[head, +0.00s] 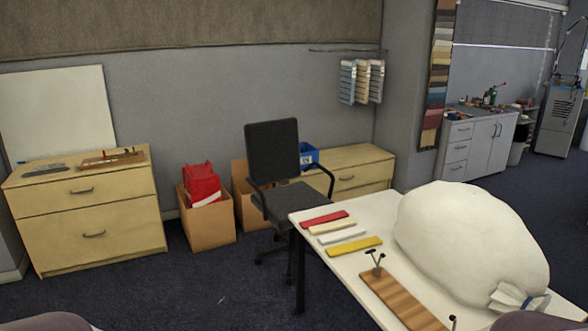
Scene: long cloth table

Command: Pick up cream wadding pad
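A long white table (366,208) stands at the right. On its far left end lie several flat strips in a row: a red one (323,219), a cream one (332,227), a white one (342,236) and a yellow one (354,246). The cream strip lies between the red and white ones and may be the cream wadding pad. A large, puffy off-white bundle (465,240) also rests on the table, to the right of the strips. Neither of my grippers is in view; only rounded parts, probably mine, show at the bottom corners.
A wooden board (403,299) with a dark-handled tool (377,263) lies in front of the strips. A small pale packet (517,299) sits by the bundle. A black office chair (285,170) stands behind the table. Cardboard boxes (208,226) and drawers (90,215) line the wall.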

